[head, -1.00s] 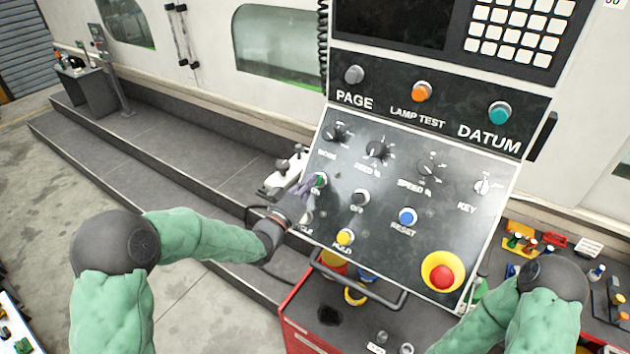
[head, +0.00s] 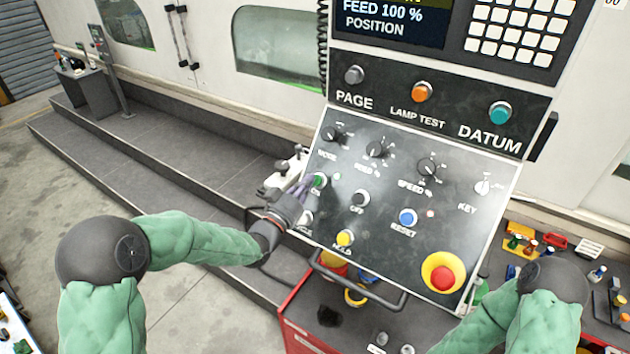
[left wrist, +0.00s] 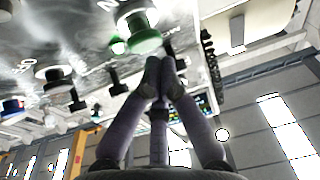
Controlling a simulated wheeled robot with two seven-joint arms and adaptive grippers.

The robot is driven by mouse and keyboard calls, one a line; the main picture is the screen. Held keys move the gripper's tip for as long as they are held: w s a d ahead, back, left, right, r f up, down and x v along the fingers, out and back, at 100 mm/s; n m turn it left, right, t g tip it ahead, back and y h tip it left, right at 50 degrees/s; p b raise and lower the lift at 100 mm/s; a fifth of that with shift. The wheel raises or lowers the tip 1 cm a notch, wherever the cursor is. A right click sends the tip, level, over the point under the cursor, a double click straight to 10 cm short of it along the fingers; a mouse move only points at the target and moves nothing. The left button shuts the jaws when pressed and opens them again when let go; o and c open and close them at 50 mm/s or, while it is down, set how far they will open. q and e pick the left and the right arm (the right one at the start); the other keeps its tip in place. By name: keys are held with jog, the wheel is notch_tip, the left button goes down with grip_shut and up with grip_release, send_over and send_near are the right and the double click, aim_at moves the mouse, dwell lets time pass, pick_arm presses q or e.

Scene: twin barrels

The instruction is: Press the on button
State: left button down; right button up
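The green ON button (head: 319,181) is on the left part of the sloped control panel (head: 290,236). In the left wrist view the green button (left wrist: 146,42) shows large, just beyond my fingertips. My left gripper (head: 304,188) is at the button's lower left, very close to it; its fingers come together at the tips in the left wrist view (left wrist: 160,68) and hold nothing. I cannot tell whether they touch the button. The screen (head: 388,22) above the panel is lit with "FEED 100 %" and "POSITION". My right gripper is out of view; only its arm shows.
A black OFF button (head: 360,198), yellow button (head: 345,238), blue RESET button (head: 408,217) and red emergency stop (head: 442,278) share the panel. A red cart (head: 300,318) stands below. Open floor (head: 205,300) lies to the left.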

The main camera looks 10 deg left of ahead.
pick_arm(q)
jog(key=shift+s+a+r, duration=0.1)
jog(key=shift+s+r, duration=0.05)
jog(key=shift+s, duration=0.05)
jog(key=s+r, duration=0.1)
jog(key=s, duration=0.1)
jog(key=s+a+r, duration=0.1)
jog(key=r, duration=0.1)
jog(key=shift+s+a, duration=0.1)
jog(key=shift+s, duration=0.25)
jog(key=shift+f, duration=0.1)
dwell(0.9)
